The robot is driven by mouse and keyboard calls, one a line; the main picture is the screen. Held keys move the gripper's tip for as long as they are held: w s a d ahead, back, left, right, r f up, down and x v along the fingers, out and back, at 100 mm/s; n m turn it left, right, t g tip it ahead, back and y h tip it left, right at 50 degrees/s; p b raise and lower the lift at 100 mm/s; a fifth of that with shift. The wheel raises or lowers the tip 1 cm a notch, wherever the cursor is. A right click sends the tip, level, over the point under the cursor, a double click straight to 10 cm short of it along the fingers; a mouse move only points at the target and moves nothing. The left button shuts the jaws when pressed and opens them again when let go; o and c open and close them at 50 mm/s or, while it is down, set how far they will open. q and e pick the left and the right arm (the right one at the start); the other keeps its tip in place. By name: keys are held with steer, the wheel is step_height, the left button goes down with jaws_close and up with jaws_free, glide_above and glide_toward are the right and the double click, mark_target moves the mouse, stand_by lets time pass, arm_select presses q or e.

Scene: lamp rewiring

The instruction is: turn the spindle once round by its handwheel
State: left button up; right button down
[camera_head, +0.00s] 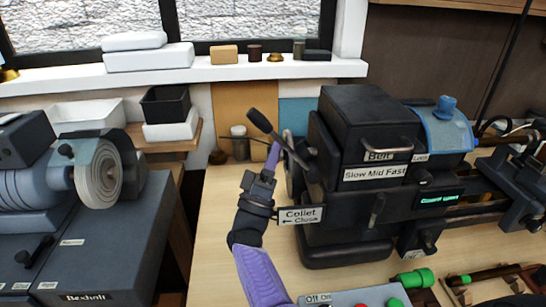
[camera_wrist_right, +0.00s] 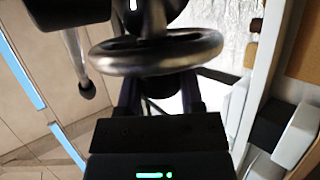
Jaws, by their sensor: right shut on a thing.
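The black lathe headstock (camera_head: 350,190) stands on the bench with its handwheel (camera_head: 290,163) on its left end, partly hidden by a dark lever. In the right wrist view the handwheel (camera_wrist_right: 120,58) is a smooth grey metal ring seen nearly edge-on. My right gripper (camera_head: 273,156) reaches up from below to the wheel's left side. My left gripper is not in view.
A dark lever (camera_head: 281,141) with a thick end crosses close to my right gripper, above the "Collet Close" label (camera_head: 300,215). A grinder (camera_head: 99,175) stands on the left cabinet. A switch box (camera_head: 355,299) is at the front.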

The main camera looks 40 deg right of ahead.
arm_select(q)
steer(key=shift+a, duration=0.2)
arm_select(e)
steer(key=shift+f, duration=0.1)
steer(key=shift+c, duration=1.1)
jaws_free()
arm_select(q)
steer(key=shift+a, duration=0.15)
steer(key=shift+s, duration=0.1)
